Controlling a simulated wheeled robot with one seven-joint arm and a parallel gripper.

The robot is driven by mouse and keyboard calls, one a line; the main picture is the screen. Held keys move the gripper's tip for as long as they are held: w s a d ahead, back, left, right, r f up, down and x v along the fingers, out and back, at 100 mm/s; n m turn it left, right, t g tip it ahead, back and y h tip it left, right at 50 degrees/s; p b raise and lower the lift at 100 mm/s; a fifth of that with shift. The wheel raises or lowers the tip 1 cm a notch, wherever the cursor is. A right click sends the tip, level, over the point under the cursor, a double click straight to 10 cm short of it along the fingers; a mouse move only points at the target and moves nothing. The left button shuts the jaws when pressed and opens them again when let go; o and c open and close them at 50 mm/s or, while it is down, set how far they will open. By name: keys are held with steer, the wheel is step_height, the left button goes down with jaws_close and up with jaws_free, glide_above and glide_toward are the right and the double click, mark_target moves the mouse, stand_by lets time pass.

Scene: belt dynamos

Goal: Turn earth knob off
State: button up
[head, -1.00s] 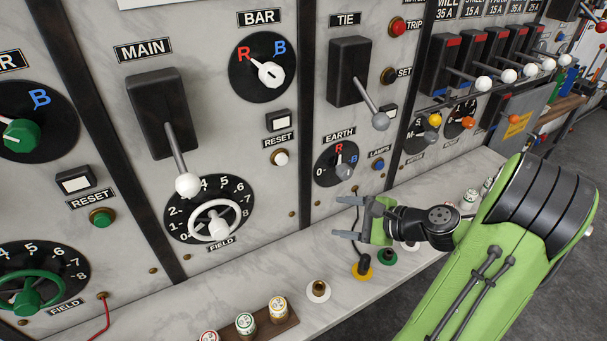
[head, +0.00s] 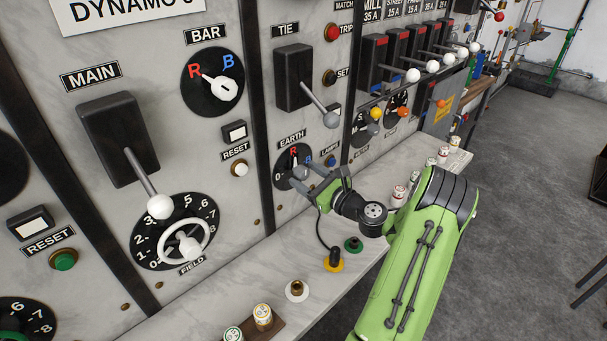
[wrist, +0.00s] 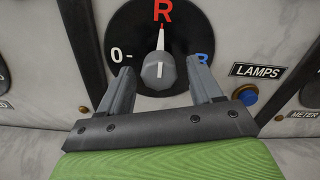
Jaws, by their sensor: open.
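The earth knob (wrist: 159,72) is grey and sits on a black round dial (wrist: 145,22) marked 0, R and B. In the wrist view its pointer line aims up at the red R; the 0 is to the left and the blue B to the right, partly hidden by a finger. My gripper (wrist: 162,84) is open, with one finger on each side of the knob. I see gaps between the fingers and the knob, and cannot tell if the tips reach the panel. In the head view the gripper (head: 308,182) is in front of the knob (head: 300,172), partly covering the dial.
A blue lamps button (wrist: 246,95) is just right of the right finger. The tie lever (head: 320,106) hangs above the dial. Open floor lies to the right.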

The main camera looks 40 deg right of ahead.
steer(key=shift+w, duration=0.8)
steer(key=shift+c, duration=0.5)
steer(key=c, duration=1)
steer(key=shift+o, duration=0.2)
